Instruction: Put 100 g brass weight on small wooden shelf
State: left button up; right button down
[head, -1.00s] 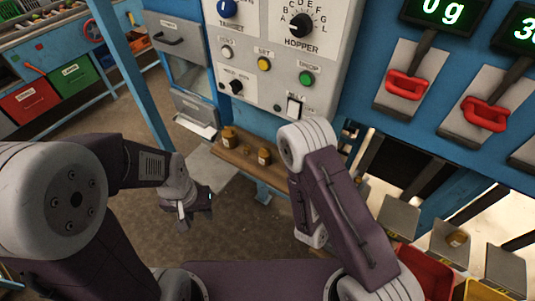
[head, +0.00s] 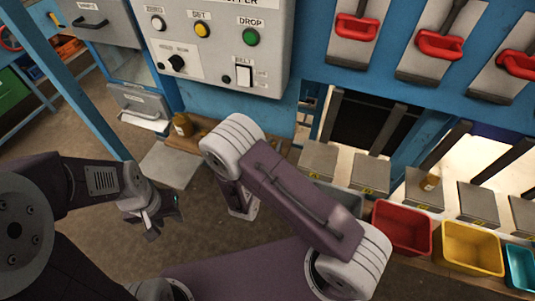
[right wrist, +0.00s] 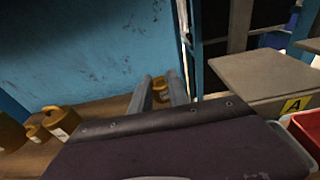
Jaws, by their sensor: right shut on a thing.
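The small wooden shelf (head: 172,142) runs along the blue panel in the head view, partly covered by my right arm. It also shows in the right wrist view (right wrist: 95,112). My right gripper (right wrist: 160,86) is shut on a small brass weight (right wrist: 161,92), seen between its fingertips at the shelf's right end; I cannot tell if the weight touches the shelf. Its label is not readable. A larger brass weight (right wrist: 62,121) and others stand at the shelf's left. In the head view my right gripper is hidden behind its arm. My left gripper (head: 160,219) hangs over the floor, away from the shelf.
Red (head: 403,252) and yellow (head: 470,270) bins stand below the plates. The blue panel (right wrist: 90,50) rises close behind the shelf.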

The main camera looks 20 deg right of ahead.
jog(key=shift+w+a+f, duration=0.65)
jog(key=shift+w, duration=0.15)
notch_tip(320, 180, down, 4)
jog(key=shift+s+r, duration=0.1)
jog(key=shift+r, duration=0.05)
jog(key=shift+f, duration=0.2)
jog(key=c, duration=1.3)
grip_release()
jog(key=shift+o, duration=0.2)
